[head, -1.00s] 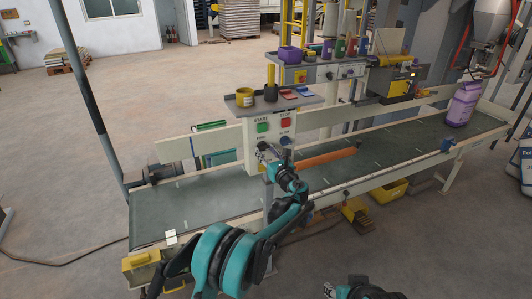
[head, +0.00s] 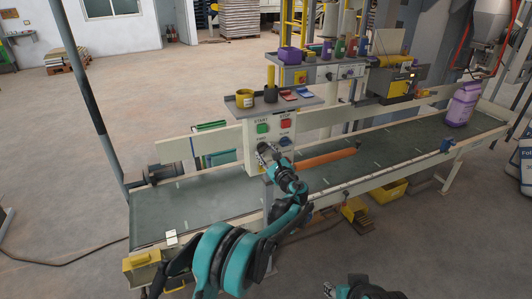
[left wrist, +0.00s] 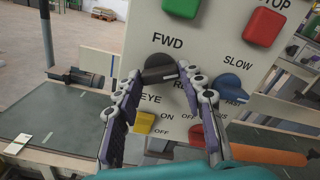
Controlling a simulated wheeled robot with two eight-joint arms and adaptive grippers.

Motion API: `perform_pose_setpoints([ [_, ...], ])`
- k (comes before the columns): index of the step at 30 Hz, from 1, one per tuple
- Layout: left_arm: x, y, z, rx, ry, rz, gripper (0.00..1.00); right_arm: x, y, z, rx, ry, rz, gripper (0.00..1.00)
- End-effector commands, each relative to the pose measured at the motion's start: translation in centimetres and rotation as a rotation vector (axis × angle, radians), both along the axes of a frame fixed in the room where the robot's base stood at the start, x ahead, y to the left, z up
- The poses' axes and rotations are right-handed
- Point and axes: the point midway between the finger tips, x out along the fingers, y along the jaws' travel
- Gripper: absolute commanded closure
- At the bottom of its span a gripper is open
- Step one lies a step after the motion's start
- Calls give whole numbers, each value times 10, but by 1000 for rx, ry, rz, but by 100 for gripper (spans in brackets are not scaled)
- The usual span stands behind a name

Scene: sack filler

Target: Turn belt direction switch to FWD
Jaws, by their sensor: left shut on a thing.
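The belt direction switch is a black knob (left wrist: 160,68) on the pale control panel (head: 252,134), with FWD printed above it and a partly covered label starting RE to its lower right. My left gripper (left wrist: 161,76) has its fingertips on either side of the knob and is shut on it; it also shows in front of the panel in the head view (head: 266,152). The knob's exact pointing direction is hard to tell. My right gripper (head: 328,289) is low at the bottom edge, away from the panel, its jaws unclear.
A blue SLOW/FAST knob (left wrist: 230,88) sits close right of my left fingers. A yellow EYE switch (left wrist: 144,122) is below. Green START (head: 263,128) and red STOP (head: 286,124) buttons are above. The conveyor belt (head: 190,205) runs below, with a purple sack (head: 461,104) at right.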

Motion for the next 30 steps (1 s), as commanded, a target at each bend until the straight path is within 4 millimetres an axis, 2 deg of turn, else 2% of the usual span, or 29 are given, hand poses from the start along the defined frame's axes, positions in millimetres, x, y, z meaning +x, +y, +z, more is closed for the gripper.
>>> perform_pose_setpoints([
  [30,0,0,0,-833,-373,0,90,0,0,8,0,0,0,60],
])
